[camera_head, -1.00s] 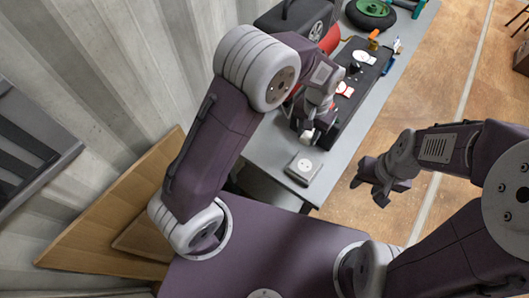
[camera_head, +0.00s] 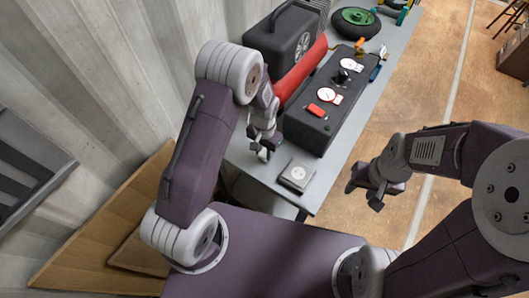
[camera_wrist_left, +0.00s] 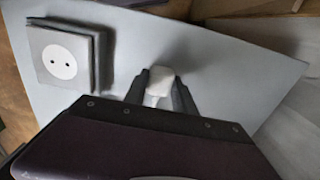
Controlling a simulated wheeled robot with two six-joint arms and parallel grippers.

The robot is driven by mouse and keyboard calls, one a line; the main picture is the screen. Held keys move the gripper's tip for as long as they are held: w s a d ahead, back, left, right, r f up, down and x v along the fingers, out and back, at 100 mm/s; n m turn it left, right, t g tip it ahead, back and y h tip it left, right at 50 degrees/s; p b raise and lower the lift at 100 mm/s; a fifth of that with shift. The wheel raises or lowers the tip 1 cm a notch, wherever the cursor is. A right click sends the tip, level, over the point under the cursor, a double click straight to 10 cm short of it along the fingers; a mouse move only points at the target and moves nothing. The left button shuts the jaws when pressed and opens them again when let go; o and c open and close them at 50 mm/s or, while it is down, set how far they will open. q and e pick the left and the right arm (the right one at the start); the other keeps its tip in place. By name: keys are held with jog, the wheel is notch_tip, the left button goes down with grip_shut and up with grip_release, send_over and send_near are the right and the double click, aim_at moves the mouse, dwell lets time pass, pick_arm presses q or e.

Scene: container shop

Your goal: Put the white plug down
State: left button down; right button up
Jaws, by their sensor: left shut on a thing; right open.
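The white plug (camera_wrist_left: 160,82) is between the fingers of my left gripper (camera_wrist_left: 161,92) in the left wrist view. In the head view the white plug (camera_head: 263,155) shows small below my left gripper (camera_head: 264,143), over the grey bench's near left part. I cannot tell whether the plug touches the bench top. A grey socket box with a round white socket (camera_head: 297,174) lies to the right of the plug; in the left wrist view the socket box (camera_wrist_left: 62,60) is at the left, apart from the plug. My right gripper (camera_head: 366,191) is open and empty, above the floor right of the bench.
The grey bench (camera_head: 330,173) runs away to the upper right. A dark panel box (camera_head: 317,130) with gauges and a red part stands behind the socket box. A red cylinder (camera_head: 303,70), a black case (camera_head: 283,38) and a green-hubbed wheel (camera_head: 356,18) are farther back.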

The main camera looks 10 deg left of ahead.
aim_at(265, 152)
pick_arm(q)
jog(key=shift+w+f, duration=0.1)
jog(key=shift+f, duration=0.45)
jog(key=shift+f, duration=0.3)
jog(key=c, duration=1)
grip_release()
notch_tip(265, 152, up, 13)
jog(key=s+a+n, duration=0.1)
jog(key=s+a, duration=0.1)
jog(key=s, duration=0.2)
jog(key=s+a+r+n, duration=0.1)
jog(key=s+a, duration=0.1)
jog(key=s, duration=0.2)
jog(key=s+a+r+n+t, duration=0.1)
jog(key=s+n, duration=0.1)
jog(key=s, duration=0.3)
jog(key=shift+s+a+r, duration=0.1)
jog(key=shift+a, duration=0.3)
